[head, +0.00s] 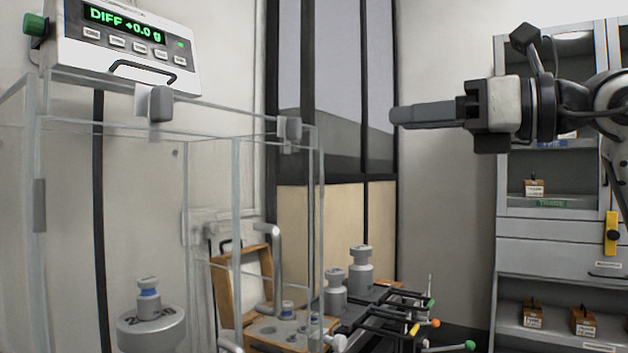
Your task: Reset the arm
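My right gripper (396,116) comes in from the right at upper height and points left, level, in free air in front of the window and wall. Its fingers show side-on as one dark bar, so I cannot tell whether they are apart or together. I see nothing hanging from it. My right arm (602,105) runs out of the right edge. My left gripper and arm are not in view.
A clear-walled weighing case (208,235) fills the left, under a display (125,38) reading "DIFF +0.0 g". Stacked weights (150,325) stand inside. A wooden weight box (290,335), grey weights (360,265) and a rack (410,315) stand lower centre. A shelf cabinet (560,229) stands right.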

